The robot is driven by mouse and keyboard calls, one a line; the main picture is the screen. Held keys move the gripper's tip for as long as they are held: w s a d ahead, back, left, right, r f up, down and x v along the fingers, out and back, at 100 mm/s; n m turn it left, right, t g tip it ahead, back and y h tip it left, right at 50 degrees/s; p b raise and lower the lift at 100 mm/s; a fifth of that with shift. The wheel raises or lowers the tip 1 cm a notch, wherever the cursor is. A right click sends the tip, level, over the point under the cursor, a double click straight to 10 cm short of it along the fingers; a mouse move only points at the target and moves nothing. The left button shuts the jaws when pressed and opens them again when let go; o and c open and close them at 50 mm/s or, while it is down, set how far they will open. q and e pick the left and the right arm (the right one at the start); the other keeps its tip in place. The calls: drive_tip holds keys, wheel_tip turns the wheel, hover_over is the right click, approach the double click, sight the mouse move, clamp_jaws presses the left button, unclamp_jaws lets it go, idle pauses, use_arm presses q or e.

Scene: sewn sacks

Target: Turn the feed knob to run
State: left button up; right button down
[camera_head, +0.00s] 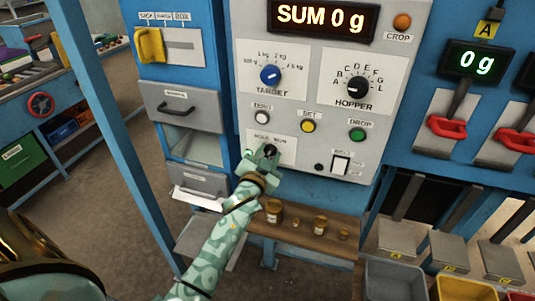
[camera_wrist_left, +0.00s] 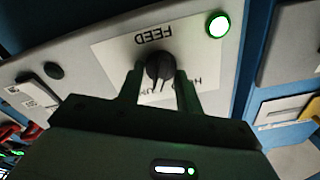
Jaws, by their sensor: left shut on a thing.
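The feed knob (camera_head: 270,151) is a small black knob low on the grey control panel, under a label reading HOLD and RUN. It also shows in the left wrist view (camera_wrist_left: 160,66), below an upside-down FEED label. My left gripper (camera_head: 262,154) is shut on the feed knob, one finger on each side in the wrist view. The fingers partly cover the HOLD and RUN words there, and I cannot tell which one the knob points to. A green lamp (camera_wrist_left: 219,25) beside the knob is lit. My right gripper is not in view.
Above are the blue target knob (camera_head: 270,75), black hopper knob (camera_head: 357,87) and several push buttons. A blue post (camera_head: 100,110) stands at left.

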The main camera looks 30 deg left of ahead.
use_arm(q)
drive_tip(key=shift+m, duration=0.4)
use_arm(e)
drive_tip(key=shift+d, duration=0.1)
use_arm(q)
drive_tip(key=o, duration=1)
drive_tip(key=shift+w, duration=0.15)
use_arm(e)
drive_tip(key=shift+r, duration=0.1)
